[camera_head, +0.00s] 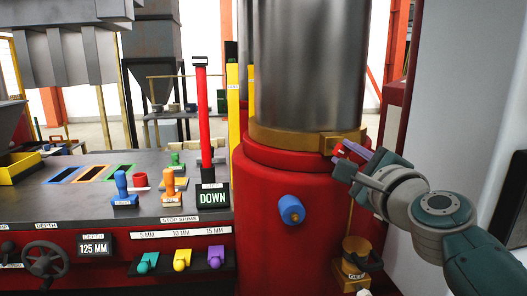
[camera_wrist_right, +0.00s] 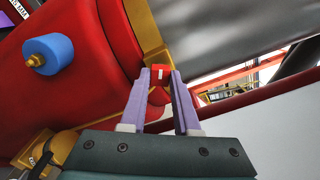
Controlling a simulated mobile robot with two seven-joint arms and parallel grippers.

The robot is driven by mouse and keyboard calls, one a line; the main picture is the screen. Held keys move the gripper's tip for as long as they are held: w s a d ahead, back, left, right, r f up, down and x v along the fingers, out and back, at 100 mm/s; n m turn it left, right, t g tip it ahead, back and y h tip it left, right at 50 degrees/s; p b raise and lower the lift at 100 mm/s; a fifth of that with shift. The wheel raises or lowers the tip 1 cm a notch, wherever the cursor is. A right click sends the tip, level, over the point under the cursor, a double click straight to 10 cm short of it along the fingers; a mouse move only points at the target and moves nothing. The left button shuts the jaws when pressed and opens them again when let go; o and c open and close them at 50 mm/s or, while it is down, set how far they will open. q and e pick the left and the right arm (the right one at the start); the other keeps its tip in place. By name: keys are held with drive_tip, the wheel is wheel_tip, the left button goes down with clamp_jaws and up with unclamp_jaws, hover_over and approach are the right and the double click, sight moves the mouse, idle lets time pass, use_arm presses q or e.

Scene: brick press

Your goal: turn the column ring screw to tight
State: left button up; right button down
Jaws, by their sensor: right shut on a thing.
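The column ring (camera_head: 285,138) is a gold band around the foot of the large steel cylinder, above the red press body. The column ring screw (camera_wrist_right: 160,72) shows a small red head with a white mark at the ring's right side. My right gripper (camera_head: 348,151) reaches in from the right, and its two purple fingers are shut on the screw head. In the right wrist view the fingertips (camera_wrist_right: 160,78) sit on either side of the red head. The fingers partly hide the screw in the head view. My left gripper is not in view.
A blue knob (camera_head: 291,210) sticks out of the red body below the ring. A gold container (camera_head: 355,257) with a dark handle stands below my right arm. A red upright lever (camera_head: 202,110) and a "DOWN" sign (camera_head: 212,197) are left of the column. A pale panel is at right.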

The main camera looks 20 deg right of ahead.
idle(0.5)
drive_tip(key=c, duration=0.6)
unclamp_jaws()
drive_tip(key=shift+c, duration=0.2)
drive_tip(key=shift+s, duration=0.1)
drive_tip(key=shift+s+a, duration=0.1)
drive_tip(key=shift+s, duration=0.25)
drive_tip(key=p+v, duration=0.1)
drive_tip(key=v, duration=0.8)
